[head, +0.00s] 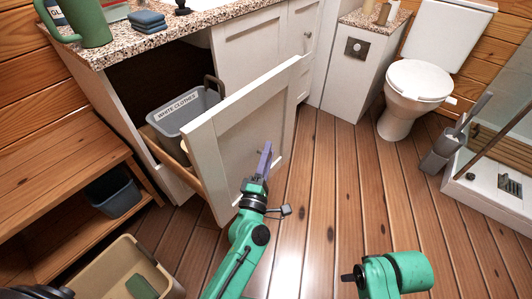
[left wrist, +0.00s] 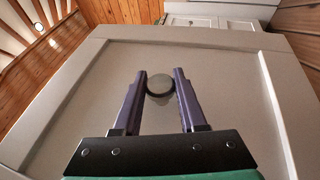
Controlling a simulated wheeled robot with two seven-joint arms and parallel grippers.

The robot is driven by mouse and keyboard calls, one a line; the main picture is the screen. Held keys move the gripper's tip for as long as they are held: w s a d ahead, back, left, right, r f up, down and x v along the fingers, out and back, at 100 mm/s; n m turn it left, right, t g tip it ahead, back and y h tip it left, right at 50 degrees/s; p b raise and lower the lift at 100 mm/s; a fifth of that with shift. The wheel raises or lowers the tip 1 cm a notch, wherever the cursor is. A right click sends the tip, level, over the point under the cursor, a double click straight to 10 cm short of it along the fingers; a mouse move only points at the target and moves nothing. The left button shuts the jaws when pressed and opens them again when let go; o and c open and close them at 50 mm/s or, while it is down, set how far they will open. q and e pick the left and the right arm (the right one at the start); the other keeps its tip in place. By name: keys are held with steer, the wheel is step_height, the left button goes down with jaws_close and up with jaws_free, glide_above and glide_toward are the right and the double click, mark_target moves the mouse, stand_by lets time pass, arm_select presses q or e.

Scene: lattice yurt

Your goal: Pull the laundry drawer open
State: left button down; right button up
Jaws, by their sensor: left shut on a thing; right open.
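The laundry drawer's white panelled front (head: 231,128) stands well out from the cabinet in the head view, leaving a wide gap. A grey bin labelled "WHITE CLOTHES" (head: 160,120) shows inside the drawer behind it. My left gripper (head: 265,158) is at the outer face of the front. In the left wrist view its purple fingers close on the round knob (left wrist: 160,82), one on each side, with the drawer front (left wrist: 110,75) behind. The knob is hidden in the head view. Part of my right arm shows at the bottom right, but its fingers are not visible.
A speckled countertop (head: 120,43) runs above the cabinet. A wooden shelf bench (head: 60,155) stands left, with a beige bin (head: 110,272) in front. A toilet (head: 420,85) and a shower tray (head: 490,190) are at right. The middle plank floor (head: 335,180) is clear.

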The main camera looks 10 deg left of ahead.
arm_select(q)
steer(key=shift+s+d+f, duration=0.1)
steer(key=shift+d+f, duration=0.1)
steer(key=c, duration=0.5)
jaws_free()
steer(key=shift+o, duration=0.2)
steer(key=shift+r, duration=0.15)
arm_select(e)
steer(key=shift+d, duration=0.1)
arm_select(q)
steer(key=v, duration=1.4)
steer(key=shift+s, duration=0.35)
arm_select(e)
steer(key=shift+w+f, duration=0.1)
steer(key=shift+f, duration=0.25)
